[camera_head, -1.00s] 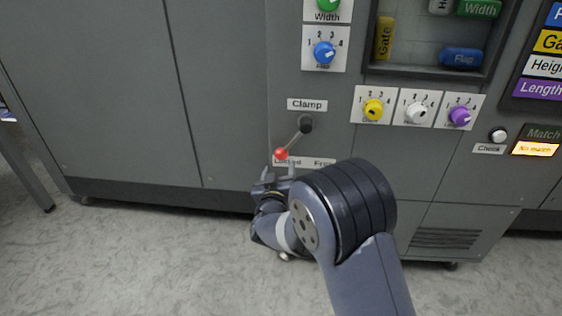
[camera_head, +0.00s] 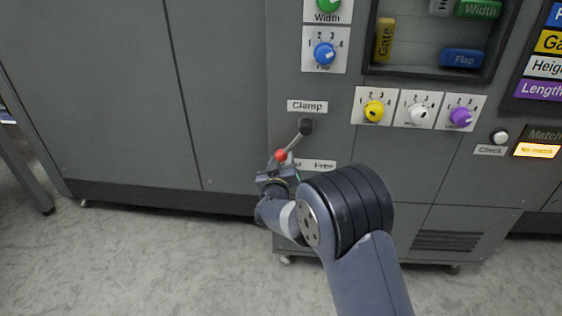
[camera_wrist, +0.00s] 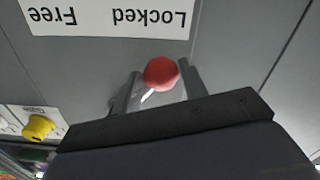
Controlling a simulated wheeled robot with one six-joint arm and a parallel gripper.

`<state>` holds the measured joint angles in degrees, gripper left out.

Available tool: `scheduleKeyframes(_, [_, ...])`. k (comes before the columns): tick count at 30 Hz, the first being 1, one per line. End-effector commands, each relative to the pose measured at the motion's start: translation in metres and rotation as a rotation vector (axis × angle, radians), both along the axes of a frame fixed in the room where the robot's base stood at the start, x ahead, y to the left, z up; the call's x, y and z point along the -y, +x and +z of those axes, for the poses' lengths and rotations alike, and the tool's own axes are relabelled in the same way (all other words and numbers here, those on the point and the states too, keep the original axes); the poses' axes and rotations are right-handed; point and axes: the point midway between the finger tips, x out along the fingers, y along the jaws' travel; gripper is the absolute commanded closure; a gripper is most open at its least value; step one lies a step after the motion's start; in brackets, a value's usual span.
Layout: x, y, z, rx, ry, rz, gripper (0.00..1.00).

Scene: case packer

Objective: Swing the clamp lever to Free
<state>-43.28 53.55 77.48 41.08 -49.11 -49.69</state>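The clamp lever (camera_head: 295,143) hangs from a dark pivot under the "Clamp" label (camera_head: 307,106), slanting down and left to a red ball knob (camera_head: 281,155). The knob is on the Locked side of the Locked/Free label (camera_head: 318,165), whose left part is hidden by my gripper. My gripper (camera_head: 279,168) is at the knob. In the wrist view, the red knob (camera_wrist: 161,72) sits between the two fingers of my gripper (camera_wrist: 160,85), with a gap visible on the left side. The label (camera_wrist: 105,15) appears upside down there.
Blue, yellow, white and purple dials (camera_head: 374,111) sit above and right of the lever. The cabinet front left of the lever is clear.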

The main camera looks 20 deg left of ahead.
Motion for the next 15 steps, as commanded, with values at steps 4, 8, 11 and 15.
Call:
scheduleKeyframes(4, [-0.0005,-0.0003,0.0001,0.001,-0.001,0.001,0.72])
scheduleKeyframes(8, [-0.0007,-0.0004,0.0003,0.000,-0.001,0.002,0.83])
scheduleKeyframes(11, [-0.0008,-0.0005,0.0004,0.001,-0.002,0.002,0.91])
scheduleKeyframes(15, [-0.0011,-0.0006,0.0007,0.002,-0.002,0.003,1.00])
